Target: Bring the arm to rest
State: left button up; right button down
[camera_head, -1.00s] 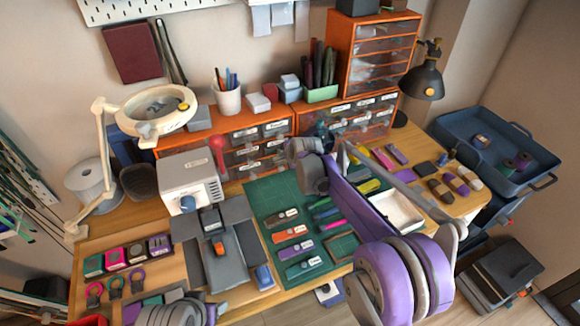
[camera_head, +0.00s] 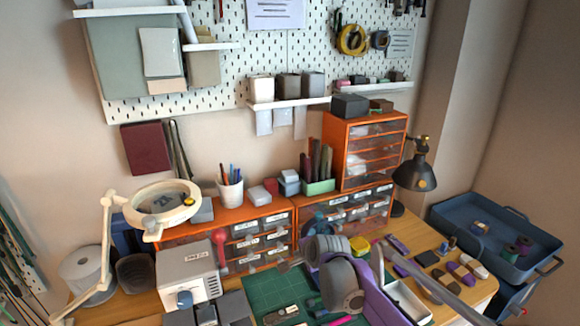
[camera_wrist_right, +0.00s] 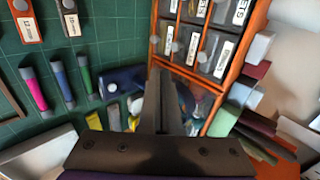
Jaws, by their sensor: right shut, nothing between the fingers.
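My right arm (camera_head: 372,290), purple and grey, comes in from the lower right of the head view over the workbench. Its gripper (camera_head: 287,264) is small there and partly hidden by the grey wrist. In the right wrist view the dark fingers (camera_wrist_right: 160,88) of this gripper are shut with nothing between them. They are above the back of the green cutting mat (camera_wrist_right: 100,35), near the small labelled drawers (camera_wrist_right: 205,45). My left gripper is in neither current view.
A magnifier lamp (camera_head: 163,203) and a white box (camera_head: 188,272) are at left. A black lamp (camera_head: 413,172) and blue tray (camera_head: 500,235) are at right. Markers (camera_wrist_right: 62,82) lie on the mat.

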jog(key=s+d+r+n+g+h+p, duration=0.1)
jog(key=s+d+r+n, duration=0.15)
jog(key=s, duration=0.35)
jog(key=s+d+r+n+p, duration=0.1)
jog(key=s+d+n, duration=0.15)
jog(key=s, duration=0.25)
jog(key=s+d+f+n+p, duration=0.1)
jog(key=s+d+n, duration=0.1)
jog(key=s, duration=0.6)
jog(key=s+d+f+n+g+h+p, duration=0.1)
jog(key=s+d+f+n, duration=0.1)
jog(key=s, duration=0.7)
jog(key=s+d+f+n+g+h+p, duration=0.1)
jog(key=s+d+n, duration=0.3)
jog(key=s, duration=0.4)
jog(key=shift+s+d+f, duration=0.3)
jog(key=shift+d+f, duration=0.25)
jog(key=shift+d, duration=0.35)
